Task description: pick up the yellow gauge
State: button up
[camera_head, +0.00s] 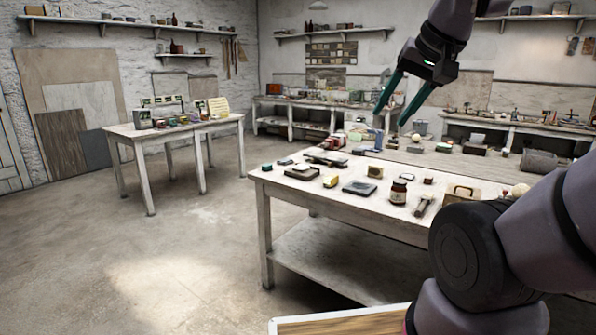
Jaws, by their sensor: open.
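A small yellow block-like thing (331,182), which may be the yellow gauge, sits near the front left edge of the worktable. It is too small to make out any dial. My gripper (391,116) hangs from the upper right, its two green fingers spread and pointing down. It is empty and appears above the table, up and to the right of the yellow thing, apart from it.
A smaller table (122,130) stands at left. The floor (150,260) between is clear.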

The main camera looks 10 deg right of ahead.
aim_at(330, 180)
jog(key=i+l+u, duration=0.1)
jog(key=i, duration=0.35)
jog(key=i+l, duration=0.1)
jog(key=i, duration=0.35)
jog(key=i+l+u, duration=0.15)
jog(key=i, duration=0.3)
jog(key=i+l, duration=0.15)
jog(key=i, duration=0.25)
jog(key=u, duration=0.05)
